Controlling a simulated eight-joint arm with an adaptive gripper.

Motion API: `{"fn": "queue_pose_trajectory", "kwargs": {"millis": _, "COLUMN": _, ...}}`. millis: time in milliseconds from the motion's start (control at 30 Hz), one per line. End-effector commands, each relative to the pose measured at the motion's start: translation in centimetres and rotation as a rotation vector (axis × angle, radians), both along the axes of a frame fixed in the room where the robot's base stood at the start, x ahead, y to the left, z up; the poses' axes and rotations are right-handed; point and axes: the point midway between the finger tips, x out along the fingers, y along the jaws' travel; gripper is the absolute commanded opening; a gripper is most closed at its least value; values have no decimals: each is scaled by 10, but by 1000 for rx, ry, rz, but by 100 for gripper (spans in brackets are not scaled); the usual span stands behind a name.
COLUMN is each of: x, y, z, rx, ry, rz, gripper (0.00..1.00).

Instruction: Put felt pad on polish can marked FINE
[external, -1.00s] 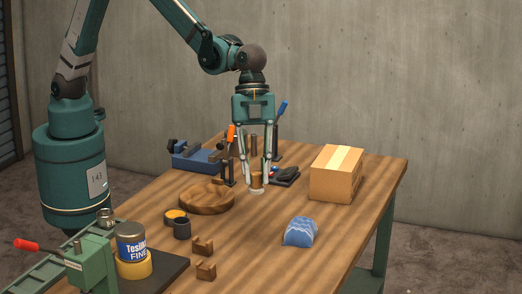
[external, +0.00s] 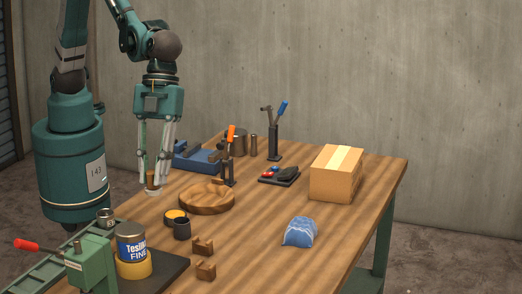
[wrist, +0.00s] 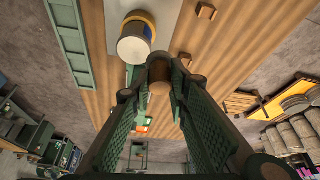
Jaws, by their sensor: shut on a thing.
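The polish can (external: 131,250) stands upright at the front left, with a grey lid and a blue label reading FINE. Its lower part is yellow, perhaps a ring or a second can. The can also shows in the wrist view (wrist: 134,45), pale lid toward the camera, ahead of my fingers. My gripper (external: 154,180) points down and is shut on a small brown piece with a pale disc at its bottom (external: 152,192), apparently the felt pad with its handle. It hangs in the air behind the can, apart from it. In the wrist view its brown top (wrist: 159,87) sits between my fingertips.
A green clamp with a red handle (external: 88,258) stands left of the can. Toggle clamps (external: 273,140) stand behind.

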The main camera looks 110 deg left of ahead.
Motion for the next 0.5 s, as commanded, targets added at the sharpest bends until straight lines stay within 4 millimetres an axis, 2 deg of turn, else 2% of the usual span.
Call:
{"fn": "queue_pose_trajectory", "kwargs": {"millis": 33, "x": -10, "y": -11, "z": 5, "rx": 0, "ry": -1, "rz": -17, "gripper": 6}}
{"fn": "queue_pose_trajectory", "kwargs": {"millis": 200, "x": -34, "y": -37, "z": 13, "rx": 0, "ry": 0, "rz": -56, "gripper": 6}}
{"fn": "queue_pose_trajectory", "kwargs": {"millis": 500, "x": -50, "y": -53, "z": 19, "rx": 0, "ry": 0, "rz": -81, "gripper": 6}}
